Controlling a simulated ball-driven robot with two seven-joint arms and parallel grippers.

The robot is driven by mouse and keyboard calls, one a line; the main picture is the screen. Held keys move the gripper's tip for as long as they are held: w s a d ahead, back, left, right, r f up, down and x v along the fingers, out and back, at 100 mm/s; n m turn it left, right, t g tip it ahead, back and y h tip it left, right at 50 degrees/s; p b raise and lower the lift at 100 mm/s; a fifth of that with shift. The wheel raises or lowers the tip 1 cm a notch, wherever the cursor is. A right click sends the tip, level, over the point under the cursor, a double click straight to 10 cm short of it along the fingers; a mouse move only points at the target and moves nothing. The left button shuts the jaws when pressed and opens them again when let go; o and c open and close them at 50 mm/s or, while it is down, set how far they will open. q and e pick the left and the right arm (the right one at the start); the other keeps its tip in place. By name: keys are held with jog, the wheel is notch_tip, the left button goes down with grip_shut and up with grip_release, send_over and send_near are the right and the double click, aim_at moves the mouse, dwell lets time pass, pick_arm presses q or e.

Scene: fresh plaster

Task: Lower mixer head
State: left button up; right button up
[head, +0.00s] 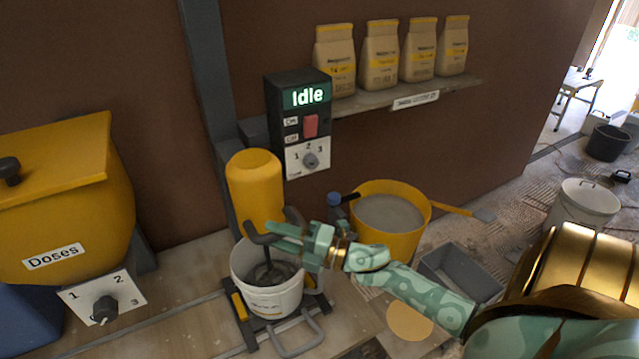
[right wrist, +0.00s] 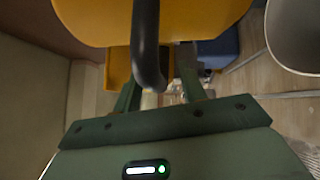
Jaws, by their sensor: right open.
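The mixer head (head: 255,182) is a yellow cylinder on the grey upright, with a dark bent handle (head: 262,238) at its lower front. A dark paddle (head: 268,275) shows at the mouth of the white bucket (head: 270,300) below; how deep it reaches is unclear. My right gripper (head: 278,235) is open at the handle. In the right wrist view, the dark handle (right wrist: 149,50) runs down between the fingers (right wrist: 160,92), with the yellow head (right wrist: 200,22) beyond; I cannot tell whether they touch it. My left gripper is not in view.
A control box (head: 298,120) reads "Idle". A yellow tub of grey mix (head: 376,235) stands right of the bucket, near my right arm. A yellow "Doses" hopper (head: 70,215) stands left. Bags (head: 380,55) line a shelf (head: 440,86). Bare bench lies left of the bucket.

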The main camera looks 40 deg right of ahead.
jog(key=v, duration=1.6)
jog(key=shift+b, duration=0.4)
jog(key=shift+s+f, duration=0.1)
